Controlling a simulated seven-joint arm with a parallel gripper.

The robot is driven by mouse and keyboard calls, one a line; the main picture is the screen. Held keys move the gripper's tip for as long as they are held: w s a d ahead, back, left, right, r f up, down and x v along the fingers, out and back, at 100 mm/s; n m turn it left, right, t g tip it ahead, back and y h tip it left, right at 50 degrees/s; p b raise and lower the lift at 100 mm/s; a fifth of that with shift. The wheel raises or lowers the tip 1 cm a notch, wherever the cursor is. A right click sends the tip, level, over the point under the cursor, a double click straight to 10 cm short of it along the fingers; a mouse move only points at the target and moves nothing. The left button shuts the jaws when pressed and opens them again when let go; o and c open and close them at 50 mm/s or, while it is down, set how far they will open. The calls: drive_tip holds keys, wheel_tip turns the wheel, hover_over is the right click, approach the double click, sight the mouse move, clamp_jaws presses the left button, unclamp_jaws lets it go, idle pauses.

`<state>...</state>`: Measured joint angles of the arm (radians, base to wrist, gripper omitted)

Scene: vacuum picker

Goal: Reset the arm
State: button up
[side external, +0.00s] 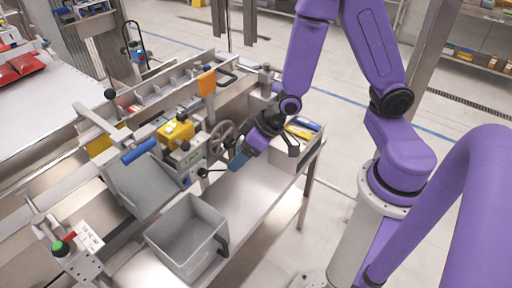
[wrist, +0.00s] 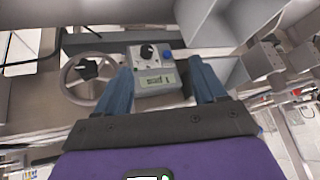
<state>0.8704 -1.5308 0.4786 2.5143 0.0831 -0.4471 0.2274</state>
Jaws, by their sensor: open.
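My purple arm (side external: 385,50) reaches down from the right over the metal bench. My gripper (side external: 238,160) is low over the bench, beside the machine's handwheel. In the wrist view my gripper (wrist: 162,72) has its two blue fingers spread apart, with nothing seen held between them. A small grey control box (wrist: 155,78) with a black knob and a display shows beyond and between the fingers. The handwheel (wrist: 68,82) is left of the fingers in that view.
An empty grey bin (side external: 160,238) stands at the bench's front. A box with blue and yellow items (side external: 302,128) sits close to my wrist. The machine has a yellow part (side external: 177,131) and a blue-handled tray (side external: 145,190). The bench (side external: 250,195) between bin and gripper is clear.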

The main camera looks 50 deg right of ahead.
drive_tip(key=s+d+r+n+g+h, duration=0.1)
drive_tip(key=s+r+n, duration=0.3)
drive_tip(key=s, duration=0.5)
drive_tip(key=s+d+r+n+g+h, duration=0.2)
drive_tip(key=s+d+r+n+g, duration=0.1)
drive_tip(key=s+r, duration=0.6)
drive_tip(key=shift+s+d+n+g, duration=0.2)
drive_tip(key=shift+s+n+g, duration=0.4)
drive_tip(key=shift+n+g, duration=0.15)
